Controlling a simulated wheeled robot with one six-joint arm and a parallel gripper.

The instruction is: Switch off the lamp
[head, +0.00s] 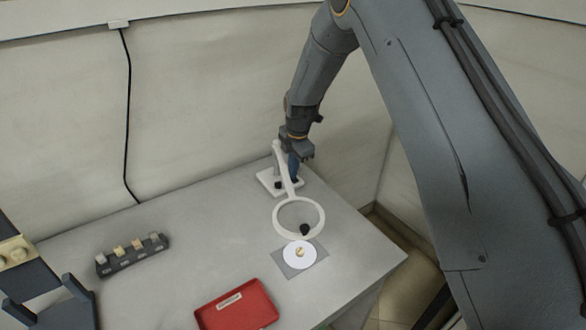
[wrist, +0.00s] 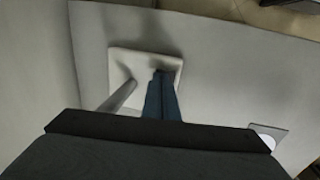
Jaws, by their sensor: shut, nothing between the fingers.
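The lamp (head: 299,201) is white, with a square base, a post and a ring-shaped head, and stands at the back of the grey table.
A white disc (head: 300,262) with a small golden piece lies on a grey square below the lamp ring. A red tray (head: 238,309) lies at the front. A dark rack (head: 133,258) with several small blocks stands at the left. The table's middle left is clear.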

